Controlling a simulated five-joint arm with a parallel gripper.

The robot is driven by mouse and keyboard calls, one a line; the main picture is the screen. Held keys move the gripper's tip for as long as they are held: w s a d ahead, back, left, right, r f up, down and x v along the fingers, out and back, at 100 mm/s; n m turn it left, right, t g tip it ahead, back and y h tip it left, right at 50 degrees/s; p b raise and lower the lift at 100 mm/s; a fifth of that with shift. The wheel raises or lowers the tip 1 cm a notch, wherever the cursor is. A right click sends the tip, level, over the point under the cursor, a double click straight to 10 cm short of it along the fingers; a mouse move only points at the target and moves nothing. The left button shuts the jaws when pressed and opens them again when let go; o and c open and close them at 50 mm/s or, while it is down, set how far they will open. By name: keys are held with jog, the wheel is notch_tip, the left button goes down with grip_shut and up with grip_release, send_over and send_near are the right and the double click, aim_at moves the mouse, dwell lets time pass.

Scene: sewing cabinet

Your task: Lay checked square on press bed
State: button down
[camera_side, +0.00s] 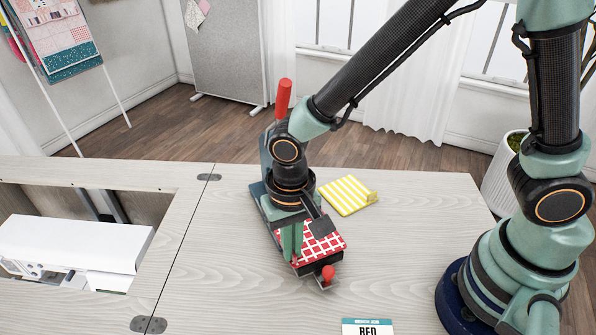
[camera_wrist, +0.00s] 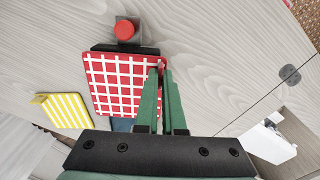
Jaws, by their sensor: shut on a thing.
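The red-and-white checked square (camera_side: 327,244) is at the press, over its bed, in the side view. It also shows in the wrist view (camera_wrist: 112,82), flat side toward the camera. My gripper (camera_side: 294,260) is shut on the square's edge; its green fingers (camera_wrist: 160,72) pinch a corner in the wrist view. The press (camera_side: 257,190) has a dark blue body, a red lever (camera_side: 284,98) standing up and a red knob (camera_side: 328,272) at its front. The bed is mostly hidden under the square, so I cannot tell whether the square touches it.
A yellow-and-white striped square (camera_side: 346,195) lies on the table behind and to the right of the press. A white sewing machine (camera_side: 75,243) sits in the cabinet opening at left.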

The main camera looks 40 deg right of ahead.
jog(key=c, duration=0.9)
grip_release()
jog(key=shift+c, duration=0.2)
notch_tip(320, 180, up, 12)
jog(key=shift+d+r, duration=0.1)
jog(key=d+r+n+t, duration=0.1)
jog(key=d+r+t, duration=0.1)
jog(key=d, duration=0.8)
jog(key=d+r+n+t, duration=0.2)
jog(key=d+r+t, duration=0.1)
jog(key=d, duration=0.7)
jog(key=shift+d+r+t, duration=0.15)
jog(key=shift+r+t, duration=0.15)
jog(key=shift+r, duration=0.55)
